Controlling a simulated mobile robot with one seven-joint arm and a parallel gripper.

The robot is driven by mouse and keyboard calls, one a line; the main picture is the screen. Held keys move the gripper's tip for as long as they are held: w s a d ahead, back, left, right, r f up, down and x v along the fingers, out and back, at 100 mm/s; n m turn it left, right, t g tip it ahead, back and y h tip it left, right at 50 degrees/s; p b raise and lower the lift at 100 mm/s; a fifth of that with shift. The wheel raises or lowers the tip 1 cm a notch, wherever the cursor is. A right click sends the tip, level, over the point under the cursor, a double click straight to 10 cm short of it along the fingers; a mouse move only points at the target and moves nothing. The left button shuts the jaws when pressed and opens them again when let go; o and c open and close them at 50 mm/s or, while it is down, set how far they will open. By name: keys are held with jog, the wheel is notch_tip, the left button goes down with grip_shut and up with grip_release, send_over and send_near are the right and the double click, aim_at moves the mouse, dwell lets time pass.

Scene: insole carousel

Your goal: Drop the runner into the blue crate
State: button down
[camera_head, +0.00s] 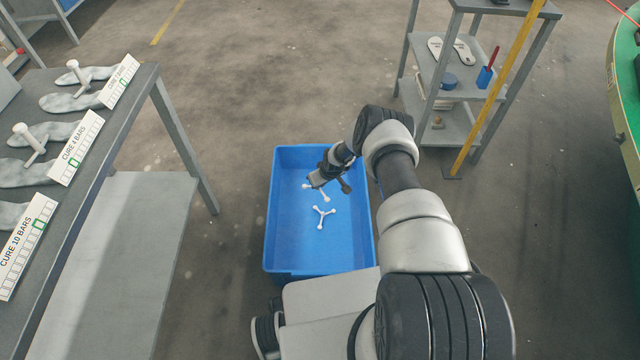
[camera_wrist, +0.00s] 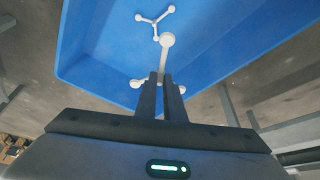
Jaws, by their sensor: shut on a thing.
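My gripper (camera_head: 327,184) is over the blue crate (camera_head: 271,225). It is shut on a white runner (camera_head: 325,196), a branched piece with round knobs at its ends, partly hidden by the gripper in the head view. In the wrist view the held runner (camera_wrist: 167,62) shows a long arm with a large round end rising from between the two dark fingers (camera_wrist: 161,80), and smaller knobs to either side. A second white three-armed runner (camera_head: 323,217) lies on the crate floor; it also shows in the wrist view (camera_wrist: 155,21), apart from the held one.
A grey bench (camera_head: 128,115) with insoles, white pegs and labelled cure cards stands at the left. A grey shelf rack (camera_head: 443,122) with a yellow post (camera_head: 495,95) stands at the back right. A green-edged carousel (camera_head: 625,100) is at far right. Floor between is clear.

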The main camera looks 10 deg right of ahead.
aim_at(321, 190)
notch_tip(321, 190, down, 5)
jog(key=b, duration=0.3)
jog(key=c, duration=1.8)
grip_release()
jog(key=shift+s+r+p, duration=0.1)
jog(key=shift+r+p, duration=0.2)
jog(key=shift+r, duration=0.1)
jog(key=p+v, duration=0.6)
jog(key=v, duration=1)
jog(key=shift+r, duration=0.25)
jog(key=shift+r, duration=0.1)
